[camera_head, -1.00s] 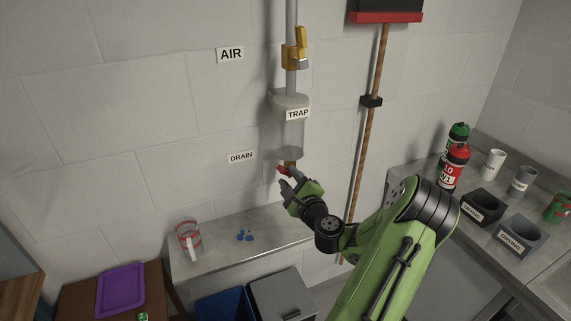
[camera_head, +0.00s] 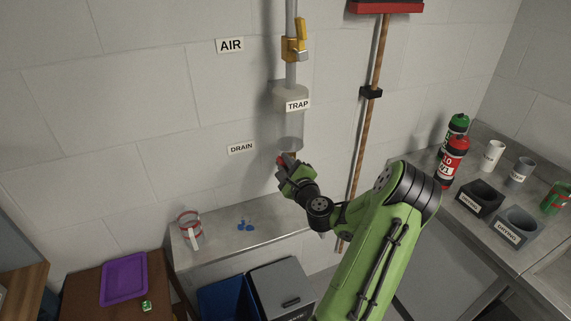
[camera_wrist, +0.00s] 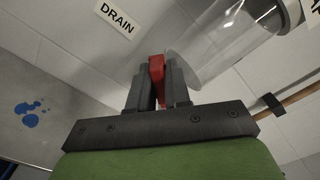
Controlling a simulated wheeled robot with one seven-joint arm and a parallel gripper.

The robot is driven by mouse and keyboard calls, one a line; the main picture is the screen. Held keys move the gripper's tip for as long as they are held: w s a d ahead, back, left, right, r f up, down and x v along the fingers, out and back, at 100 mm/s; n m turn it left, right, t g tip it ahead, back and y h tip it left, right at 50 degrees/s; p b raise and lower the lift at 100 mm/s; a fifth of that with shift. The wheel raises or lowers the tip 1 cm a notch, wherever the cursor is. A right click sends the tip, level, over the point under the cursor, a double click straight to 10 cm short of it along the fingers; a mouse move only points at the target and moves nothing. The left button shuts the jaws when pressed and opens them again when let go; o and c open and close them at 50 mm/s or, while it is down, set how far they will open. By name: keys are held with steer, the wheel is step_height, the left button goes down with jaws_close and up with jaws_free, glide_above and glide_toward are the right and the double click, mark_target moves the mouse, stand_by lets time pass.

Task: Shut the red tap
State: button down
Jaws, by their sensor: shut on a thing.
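The red tap's handle (camera_wrist: 156,70) stands between the two dark fingers of my gripper (camera_wrist: 158,90) in the wrist view, and the fingers are shut on it. In the head view a bit of the red tap (camera_head: 281,159) shows at the tip of my gripper (camera_head: 287,164). The tap is at the bottom of the clear trap cylinder (camera_head: 289,128), near the DRAIN label (camera_head: 241,148). The tap's body is mostly hidden behind my gripper, so its exact angle is hard to tell.
A yellow valve (camera_head: 294,48) is on the pipe above the trap. Bottles (camera_head: 453,160) and cups stand on the right counter.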

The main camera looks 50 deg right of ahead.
steer(key=shift+f, duration=0.1)
steer(key=shift+w+a+f+n+b, duration=0.15)
steer(key=shift+f+n+b, duration=0.5)
steer(key=shift+n+b, duration=0.9)
steer(key=shift+w+a+f+n+b, duration=0.15)
steer(key=shift+f+n+b, duration=0.6)
steer(key=shift+b, duration=1.45)
steer(key=shift+w+a+f+n+b, duration=0.1)
steer(key=shift+a+f+n+b, duration=0.3)
steer(key=shift+n+b, duration=1.25)
steer(key=shift+s+d+f, duration=0.1)
steer(key=shift+d+f, duration=0.05)
steer(key=c, duration=1.2)
jaws_free()
steer(key=shift+o, duration=0.2)
